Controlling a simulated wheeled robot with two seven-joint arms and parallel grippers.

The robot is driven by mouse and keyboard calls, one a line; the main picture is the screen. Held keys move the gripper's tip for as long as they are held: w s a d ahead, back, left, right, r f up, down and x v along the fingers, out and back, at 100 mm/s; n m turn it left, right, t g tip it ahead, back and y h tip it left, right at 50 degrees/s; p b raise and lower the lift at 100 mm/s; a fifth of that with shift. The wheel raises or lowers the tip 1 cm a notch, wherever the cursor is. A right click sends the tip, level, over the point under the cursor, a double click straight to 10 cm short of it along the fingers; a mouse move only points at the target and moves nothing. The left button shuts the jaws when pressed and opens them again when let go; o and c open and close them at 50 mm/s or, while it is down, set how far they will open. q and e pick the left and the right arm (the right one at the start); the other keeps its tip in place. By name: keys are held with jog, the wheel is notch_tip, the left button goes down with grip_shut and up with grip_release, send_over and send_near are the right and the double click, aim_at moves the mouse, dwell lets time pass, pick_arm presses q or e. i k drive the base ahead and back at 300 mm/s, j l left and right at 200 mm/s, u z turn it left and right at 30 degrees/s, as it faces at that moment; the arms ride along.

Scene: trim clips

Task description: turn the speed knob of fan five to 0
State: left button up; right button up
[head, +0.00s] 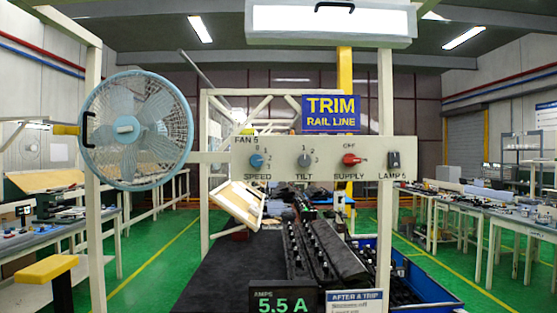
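The fan (138,130) is round and light blue, mounted on a post at the left in the head view. A pale control panel (330,150) labelled FAN 5 spans the middle. Its blue speed knob (256,161) is at the left end, with small numbers around it; its exact setting is too small to tell. To its right are a grey tilt knob (304,160), a red supply switch (350,160) and a dark lamp switch (395,161). Neither of my grippers shows in the head view.
An amps display (283,300) reads 5.5 A at the bottom, beside a sign (355,302) headed AFTER A TRIP. Racks of dark trim parts (320,255) and a blue bin (425,285) lie below the panel. A lamp housing (330,24) hangs above. Space directly before the panel looks clear.

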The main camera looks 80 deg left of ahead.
aim_at(256, 160)
jog(key=u, duration=2.1)
